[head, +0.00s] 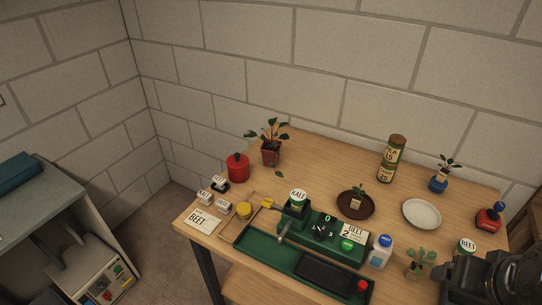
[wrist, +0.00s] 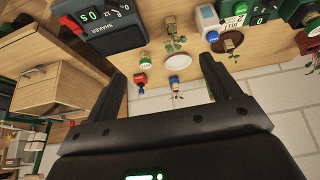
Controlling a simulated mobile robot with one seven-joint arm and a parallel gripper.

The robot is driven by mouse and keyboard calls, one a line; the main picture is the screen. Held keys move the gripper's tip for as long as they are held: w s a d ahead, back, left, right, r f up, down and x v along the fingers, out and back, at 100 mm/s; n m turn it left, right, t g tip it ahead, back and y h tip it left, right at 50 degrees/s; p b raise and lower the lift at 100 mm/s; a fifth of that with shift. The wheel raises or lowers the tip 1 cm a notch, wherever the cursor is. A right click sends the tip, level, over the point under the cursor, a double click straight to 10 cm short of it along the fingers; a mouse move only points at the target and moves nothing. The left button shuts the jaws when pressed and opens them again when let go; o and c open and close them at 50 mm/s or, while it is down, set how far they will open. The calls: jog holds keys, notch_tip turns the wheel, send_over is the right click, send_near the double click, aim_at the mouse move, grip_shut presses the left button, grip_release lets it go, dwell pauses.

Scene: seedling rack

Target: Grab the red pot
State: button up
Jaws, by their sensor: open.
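A red pot (head: 270,156) with a leafy plant stands upright at the back left of the wooden table in the head view. Left of it and nearer is a round red lidded container (head: 237,168). My gripper (wrist: 163,66) is open in the wrist view, with nothing between its fingers. In the head view, my dark arm end (head: 485,280) is at the right front corner, far across the table from the red pot.
A green machine (head: 270,247) fills the table's front middle. Block walls rise behind.

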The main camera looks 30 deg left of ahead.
jog(key=w+a+r, duration=0.3)
jog(key=w+a, duration=0.1)
jog(key=w, duration=0.4)
jog(key=w+a+r, duration=0.3)
jog(key=w+a, duration=0.1)
jog(key=w, duration=0.3)
jog(key=n+g+y, duration=0.1)
jog(key=n, duration=0.2)
send_over(270, 149)
jog(key=s, duration=0.3)
notch_tip(270, 149, down, 20)
jog(key=x, duration=0.4)
jog(key=shift+w+d+f, duration=0.2)
jog(key=shift+w+d, duration=0.05)
jog(key=shift+w, duration=0.05)
jog(key=x, duration=0.5)
jog(key=shift+w+f, duration=0.3)
